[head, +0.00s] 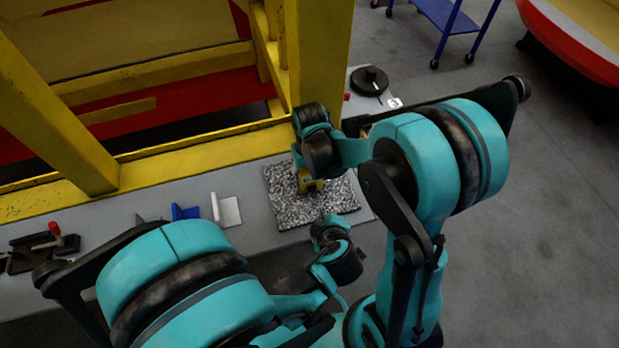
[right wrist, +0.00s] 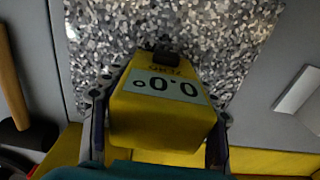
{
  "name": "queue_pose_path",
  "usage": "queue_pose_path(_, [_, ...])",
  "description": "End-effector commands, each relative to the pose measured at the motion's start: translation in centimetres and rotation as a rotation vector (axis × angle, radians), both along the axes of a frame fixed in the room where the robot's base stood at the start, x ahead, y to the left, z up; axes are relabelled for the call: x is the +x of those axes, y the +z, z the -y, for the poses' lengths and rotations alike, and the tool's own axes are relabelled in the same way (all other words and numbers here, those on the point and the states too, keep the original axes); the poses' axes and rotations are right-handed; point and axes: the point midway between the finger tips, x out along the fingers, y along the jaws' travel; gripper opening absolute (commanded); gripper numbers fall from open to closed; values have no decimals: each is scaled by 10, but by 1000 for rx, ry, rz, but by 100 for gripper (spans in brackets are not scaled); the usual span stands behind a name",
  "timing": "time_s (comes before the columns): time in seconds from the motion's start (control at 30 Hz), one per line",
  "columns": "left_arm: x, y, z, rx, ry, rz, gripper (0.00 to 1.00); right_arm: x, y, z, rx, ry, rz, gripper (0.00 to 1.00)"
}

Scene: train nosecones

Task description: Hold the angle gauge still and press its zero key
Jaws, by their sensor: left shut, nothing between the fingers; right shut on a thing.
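The angle gauge (head: 311,186) is a small yellow block on the speckled stone plate (head: 283,212). In the right wrist view, the gauge (right wrist: 155,122) fills the middle; its display reads 0.0° upside down. A small dark block, perhaps the zero key (right wrist: 167,58), sits at its far edge by the zero lettering. My right gripper (head: 304,178) is shut on the gauge, with a finger on each side in the wrist view (right wrist: 158,105). My left gripper (head: 328,222) is shut and empty at the plate's near edge, apart from the gauge; its fingertips are hard to make out.
A yellow frame (head: 320,50) rises just behind the grey bench (head: 255,228). Left of the plate lie a white angled block (head: 228,211), a blue block (head: 184,212) and a red-handled black tool (head: 57,238). A black disc (head: 369,81) stands at the back right.

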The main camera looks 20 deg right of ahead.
Motion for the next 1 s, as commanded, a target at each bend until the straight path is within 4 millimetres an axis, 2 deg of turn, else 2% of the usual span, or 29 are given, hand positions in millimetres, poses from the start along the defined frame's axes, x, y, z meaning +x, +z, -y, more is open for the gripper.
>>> queue_pose_path(0.47, [0,0,0,0,0,0,0,0,0,0,0,0,1,37])
queue_pose_path(0.5, [0,0,0,0,0,0,0,0,0,0,0,0,1,69])
queue_pose_path(0.57, [0,0,0,0,0,0,0,0,0,0,0,0,1,82])
queue_pose_path(0.87, [0,0,0,0,0,0,0,0,1,0,0,0,0,82])
queue_pose_path(1.0, [0,0,0,0,0,0,0,0,11,0,0,0,1,82])
